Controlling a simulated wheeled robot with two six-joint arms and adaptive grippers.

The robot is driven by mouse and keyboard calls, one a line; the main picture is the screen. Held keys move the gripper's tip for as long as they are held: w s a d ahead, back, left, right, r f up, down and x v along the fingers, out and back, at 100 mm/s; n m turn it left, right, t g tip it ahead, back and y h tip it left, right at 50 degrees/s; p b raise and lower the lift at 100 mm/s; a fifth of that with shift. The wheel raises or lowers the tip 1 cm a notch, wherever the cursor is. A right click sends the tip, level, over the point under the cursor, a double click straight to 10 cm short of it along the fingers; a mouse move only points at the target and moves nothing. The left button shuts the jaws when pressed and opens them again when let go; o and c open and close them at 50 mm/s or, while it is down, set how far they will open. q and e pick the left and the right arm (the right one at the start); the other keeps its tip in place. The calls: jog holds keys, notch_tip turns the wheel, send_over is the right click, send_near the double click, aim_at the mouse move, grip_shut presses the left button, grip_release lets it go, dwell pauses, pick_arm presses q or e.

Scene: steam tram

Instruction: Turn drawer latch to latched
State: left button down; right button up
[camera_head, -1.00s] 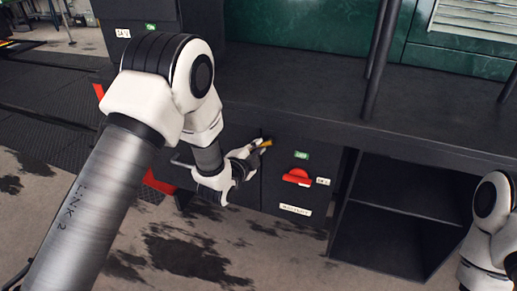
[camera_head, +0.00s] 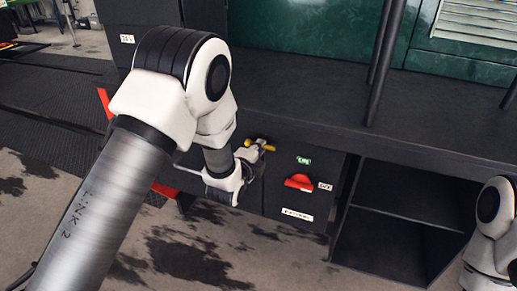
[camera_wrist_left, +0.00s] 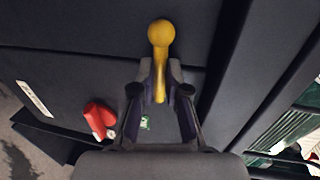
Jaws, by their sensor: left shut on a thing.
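A yellow ball-ended lever, which looks like the drawer latch (camera_head: 270,147), is on the dark front panel below the bench top. In the left wrist view the lever (camera_wrist_left: 160,36) points up the picture, its round knob beyond my fingertips. My left gripper (camera_head: 256,148) is at the lever, and in the left wrist view its fingers (camera_wrist_left: 160,90) are shut on the lever's stem, one on each side. The lever's base is partly hidden by the gripper. My right arm shows at the right edge; its gripper is out of view.
A red handle (camera_head: 299,182) is on the panel just right of my gripper, with a green tag (camera_head: 304,160) above and a white label (camera_head: 297,214) below. An open shelf compartment (camera_head: 390,225) is to the right. The bench top (camera_head: 310,95) overhangs the panel.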

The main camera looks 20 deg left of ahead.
pick_arm(q)
jog(key=c, duration=1.2)
grip_release()
jog(key=shift+s, duration=0.1)
jog(key=s, duration=0.4)
jog(key=s+r, duration=0.1)
jog(key=s, duration=0.2)
jog(key=s+r, duration=0.1)
jog(key=s, duration=0.3)
jog(key=shift+s+a+r, duration=0.15)
jog(key=shift+s, duration=0.15)
